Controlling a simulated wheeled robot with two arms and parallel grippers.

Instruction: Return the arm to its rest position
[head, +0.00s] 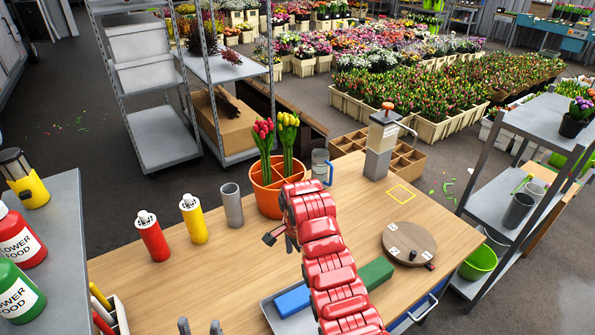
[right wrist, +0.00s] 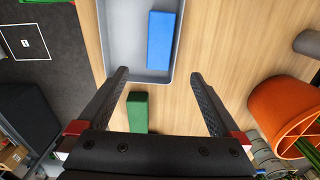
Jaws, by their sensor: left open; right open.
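My right arm reaches over the wooden table (head: 185,275) in the head view. Its gripper (head: 279,240) is in front of the orange pot (head: 268,195), partly hidden by my red arm. In the right wrist view the right gripper (right wrist: 160,92) is open, with nothing between its fingers. My left gripper (head: 200,327) is open and empty at the bottom edge, only its fingertips showing. Red tulips (head: 264,135) and yellow tulips (head: 288,128) stand upright in the pot. The pot also shows at the right of the right wrist view (right wrist: 272,105).
A blue block (head: 293,301) lies in a grey tray (head: 270,314); a green block (head: 376,273) is beside my arm. A red bottle (head: 152,240), yellow bottle (head: 194,222) and grey cylinder (head: 232,207) stand left of the pot. A round wooden board (head: 409,240) lies right.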

